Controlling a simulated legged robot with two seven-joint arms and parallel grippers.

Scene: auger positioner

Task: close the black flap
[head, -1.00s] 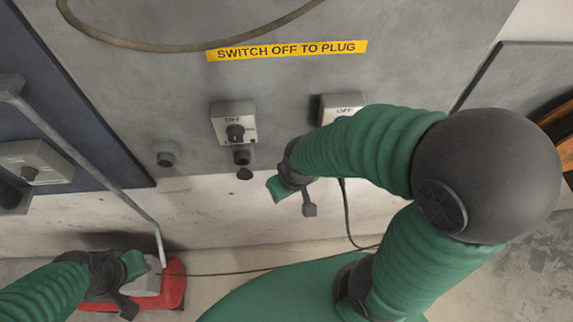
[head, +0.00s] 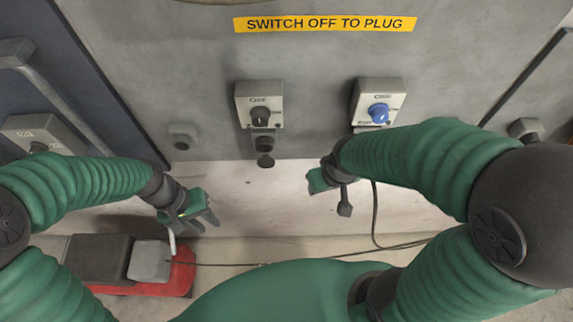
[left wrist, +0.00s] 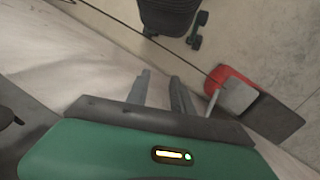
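The black flap (head: 265,161) hangs below a dark round socket (head: 263,144) under the middle switch box (head: 260,103) on the grey wall panel. It looks swung down, off the socket's mouth. My left gripper (head: 207,216) is below and left of the flap, apart from it, with nothing in it. Its two grey fingers also show in the left wrist view (left wrist: 162,88) with a gap between them. My right gripper (head: 340,208) is below and right of the flap, apart from it. Its finger gap cannot be made out. The flap is not in the left wrist view.
A switch box with a blue knob (head: 378,113) is right of the middle one. A yellow label (head: 325,24) is above. A red base with a grey block (head: 180,273) stands on the floor at lower left. A black cable (head: 375,215) hangs at right. The wall around the flap is clear.

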